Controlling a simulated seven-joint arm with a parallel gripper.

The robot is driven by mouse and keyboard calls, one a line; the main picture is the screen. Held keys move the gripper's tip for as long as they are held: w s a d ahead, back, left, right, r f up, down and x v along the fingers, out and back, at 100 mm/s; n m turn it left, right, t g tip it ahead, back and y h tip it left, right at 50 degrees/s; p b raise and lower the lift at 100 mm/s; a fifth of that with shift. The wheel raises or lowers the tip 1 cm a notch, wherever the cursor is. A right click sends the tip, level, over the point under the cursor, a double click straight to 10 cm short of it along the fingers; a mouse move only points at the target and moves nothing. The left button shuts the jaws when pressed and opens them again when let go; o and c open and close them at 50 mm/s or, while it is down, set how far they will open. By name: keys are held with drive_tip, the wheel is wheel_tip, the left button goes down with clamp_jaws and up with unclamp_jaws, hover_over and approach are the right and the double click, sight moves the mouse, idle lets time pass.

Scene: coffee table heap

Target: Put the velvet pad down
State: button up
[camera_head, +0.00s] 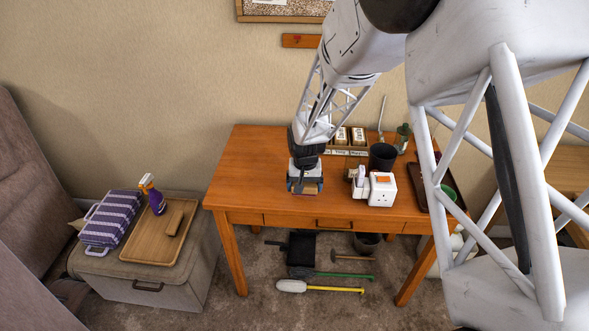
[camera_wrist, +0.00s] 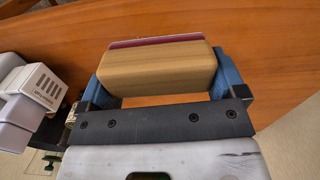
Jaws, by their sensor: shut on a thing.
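The velvet pad (camera_wrist: 158,66) is a wooden block with a thin dark-red layer along its far side in the wrist view. My gripper (camera_wrist: 160,75) is shut on it, with a blue finger at each end of the block. In the head view my gripper (camera_head: 305,185) is over the front part of the orange-brown wooden table (camera_head: 250,165), left of the white boxes. The pad is mostly hidden by my gripper there. I cannot tell whether its underside touches the tabletop.
White socket boxes (camera_head: 382,189) stand right of my gripper; a dark cup (camera_head: 382,157) and a dark organizer stand behind. The table's left side is bare. An ottoman at left bears a wooden tray (camera_head: 140,250) with a spray bottle (camera_head: 153,195) and a brown block (camera_head: 174,222).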

drive_tip(key=w+a, duration=0.1)
drive_tip(key=w, duration=0.3)
drive_tip(key=w+a+f, duration=0.1)
drive_tip(key=w+a, duration=0.1)
drive_tip(key=w, duration=0.3)
drive_tip(key=w+a, duration=0.1)
drive_tip(key=w, duration=0.4)
drive_tip(key=shift+a+f, duration=0.15)
drive_tip(key=shift+f, duration=0.15)
drive_tip(key=shift+f, duration=1.6)
drive_tip(key=shift+f, duration=0.45)
